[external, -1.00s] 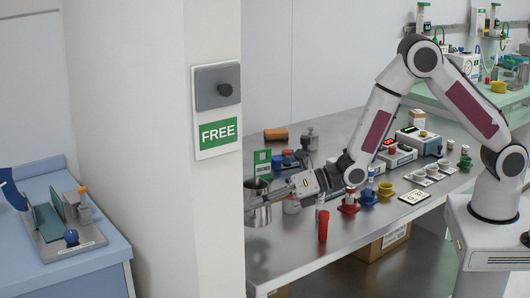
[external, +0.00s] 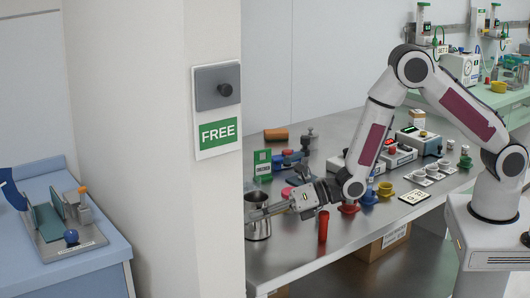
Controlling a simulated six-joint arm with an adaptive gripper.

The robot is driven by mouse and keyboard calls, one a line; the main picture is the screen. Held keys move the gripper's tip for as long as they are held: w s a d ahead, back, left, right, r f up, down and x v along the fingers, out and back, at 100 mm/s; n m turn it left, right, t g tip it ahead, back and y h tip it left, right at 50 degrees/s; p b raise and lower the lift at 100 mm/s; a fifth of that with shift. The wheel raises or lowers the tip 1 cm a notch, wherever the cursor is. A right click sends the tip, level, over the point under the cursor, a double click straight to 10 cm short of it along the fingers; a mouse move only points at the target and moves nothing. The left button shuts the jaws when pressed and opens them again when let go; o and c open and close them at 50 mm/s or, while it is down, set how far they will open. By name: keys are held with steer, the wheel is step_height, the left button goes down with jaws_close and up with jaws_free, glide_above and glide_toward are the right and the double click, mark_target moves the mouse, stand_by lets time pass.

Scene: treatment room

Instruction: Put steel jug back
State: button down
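The steel jug (external: 258,230) is a shiny metal vessel at the left end of the steel bench, upright and partly hidden behind the pillar edge. My gripper (external: 262,212) reaches in from the right, its fingers at the jug's upper part. It appears shut on the jug, which has moved along with it. The jug's base is at or very close to the bench top; I cannot tell whether it touches.
A red cylinder (external: 323,226) stands just right of the jug. Red, blue and yellow pieces (external: 385,189) stand to the right. The pillar (external: 215,215) blocks the view on the left. The front bench strip is clear.

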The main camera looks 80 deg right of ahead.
steer(key=shift+f, duration=0.1)
steer(key=c, duration=2.2)
jaws_free()
steer(key=shift+c, duration=0.2)
steer(key=v, duration=1.2)
steer(key=shift+d, duration=0.1)
